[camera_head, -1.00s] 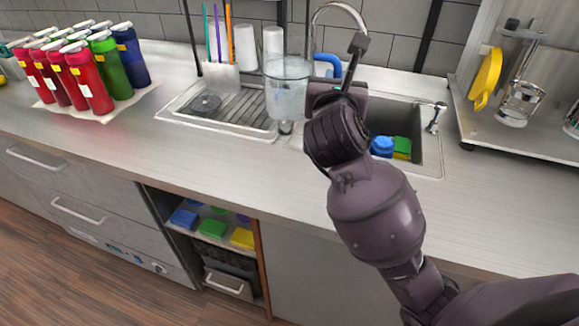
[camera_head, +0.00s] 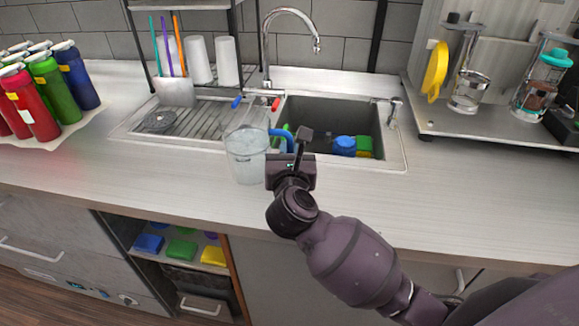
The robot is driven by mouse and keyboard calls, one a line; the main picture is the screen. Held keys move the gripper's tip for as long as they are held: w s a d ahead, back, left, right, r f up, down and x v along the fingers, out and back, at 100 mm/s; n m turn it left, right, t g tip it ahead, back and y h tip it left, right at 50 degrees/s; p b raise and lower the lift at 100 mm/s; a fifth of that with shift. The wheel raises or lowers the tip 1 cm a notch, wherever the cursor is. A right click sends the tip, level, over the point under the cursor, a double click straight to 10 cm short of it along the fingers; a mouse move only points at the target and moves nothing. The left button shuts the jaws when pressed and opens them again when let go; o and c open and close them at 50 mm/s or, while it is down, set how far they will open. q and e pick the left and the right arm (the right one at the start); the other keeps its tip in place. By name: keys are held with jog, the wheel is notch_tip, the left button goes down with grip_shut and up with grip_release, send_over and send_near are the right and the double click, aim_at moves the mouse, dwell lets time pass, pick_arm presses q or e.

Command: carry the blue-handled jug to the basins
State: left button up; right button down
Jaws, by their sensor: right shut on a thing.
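The clear jug (camera_head: 246,158) with a blue handle (camera_head: 283,137) is upright at the front edge of the sink unit, left of my right gripper (camera_head: 290,160). My right gripper is shut on the blue handle; its fingertips are partly hidden by the wrist. I cannot tell whether the jug's base touches the counter. The sink basin (camera_head: 372,128) lies behind and to the right of the jug, with blue and green items inside. My left gripper is not in view.
The ribbed drainboard (camera_head: 185,112) is behind left of the jug. A tall curved faucet (camera_head: 290,12) rises behind the basin. Several bottles (camera_head: 40,98) stand at the left, and a raised shelf (camera_head: 470,128) with jars is at the right. The front counter is mostly clear.

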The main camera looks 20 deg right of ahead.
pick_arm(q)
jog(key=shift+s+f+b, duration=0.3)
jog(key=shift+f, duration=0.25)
pick_arm(e)
jog(key=shift+f, duration=2)
jog(key=c, duration=1.6)
grip_release()
jog(key=shift+f, duration=0.2)
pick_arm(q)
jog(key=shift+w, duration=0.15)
pick_arm(e)
jog(key=o, duration=0.5)
jog(key=shift+r, duration=0.1)
jog(key=shift+r, duration=0.15)
jog(key=shift+s+a, duration=0.1)
jog(key=shift+s, duration=0.2)
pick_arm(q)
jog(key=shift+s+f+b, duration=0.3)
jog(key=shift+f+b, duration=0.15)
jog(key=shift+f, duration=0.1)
pick_arm(e)
jog(key=v, duration=1.1)
jog(key=shift+s, duration=0.2)
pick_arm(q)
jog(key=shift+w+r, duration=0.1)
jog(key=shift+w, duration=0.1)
